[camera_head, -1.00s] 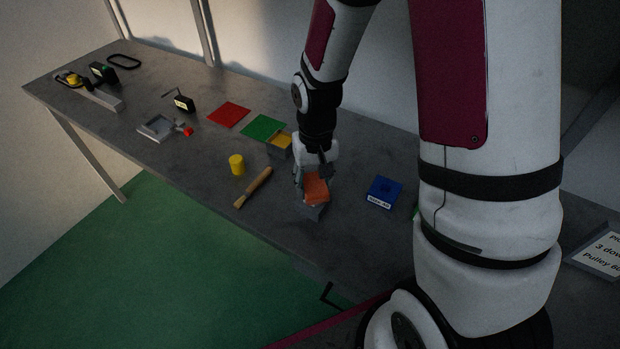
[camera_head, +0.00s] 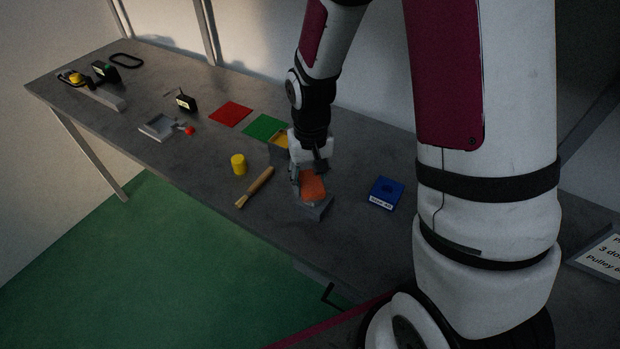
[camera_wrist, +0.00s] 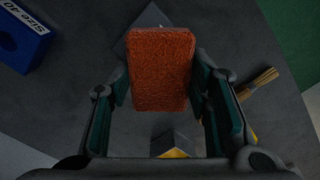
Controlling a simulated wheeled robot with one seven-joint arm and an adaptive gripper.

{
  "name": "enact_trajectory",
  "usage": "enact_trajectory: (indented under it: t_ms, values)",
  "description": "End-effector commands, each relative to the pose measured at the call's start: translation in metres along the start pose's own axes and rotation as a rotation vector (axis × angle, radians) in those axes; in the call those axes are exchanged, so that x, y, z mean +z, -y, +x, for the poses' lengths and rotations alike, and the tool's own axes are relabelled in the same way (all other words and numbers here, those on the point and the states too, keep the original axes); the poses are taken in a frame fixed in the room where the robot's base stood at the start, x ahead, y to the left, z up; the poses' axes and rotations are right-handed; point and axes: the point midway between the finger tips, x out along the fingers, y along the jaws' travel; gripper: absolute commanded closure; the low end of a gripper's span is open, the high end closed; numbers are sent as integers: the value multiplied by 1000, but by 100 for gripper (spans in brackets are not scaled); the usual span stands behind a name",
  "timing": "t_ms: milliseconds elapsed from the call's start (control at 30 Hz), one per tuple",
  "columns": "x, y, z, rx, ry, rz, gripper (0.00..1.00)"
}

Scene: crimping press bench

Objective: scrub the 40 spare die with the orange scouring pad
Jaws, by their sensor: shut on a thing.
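The orange scouring pad (camera_head: 312,186) is held between the two fingers of my gripper (camera_head: 309,175). In the wrist view the pad (camera_wrist: 160,72) fills the space between the dark fingers. A grey block (camera_head: 321,208), seemingly the spare die, sits on the bench under the pad. Its front and right part show; the pad hides the rest. The wrist view shows a grey corner (camera_wrist: 150,16) beyond the pad. I cannot tell whether pad and block touch. A blue block (camera_head: 385,192) labelled "Size 40" stands to the right; it also shows in the wrist view (camera_wrist: 20,38).
A wooden-handled brush (camera_head: 256,187) and a yellow cylinder (camera_head: 238,164) lie left of my gripper. A grey box with yellow inside (camera_head: 280,139), a green mat (camera_head: 262,126) and a red mat (camera_head: 230,114) are behind. A sign (camera_head: 600,255) stands at the right.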

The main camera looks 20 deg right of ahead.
Motion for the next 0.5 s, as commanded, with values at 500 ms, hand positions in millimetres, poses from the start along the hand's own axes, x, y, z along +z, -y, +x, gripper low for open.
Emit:
enact_trajectory:
  t_ms: [500]
  values:
    - [8, -8, 4, 0, -2, 0, 81]
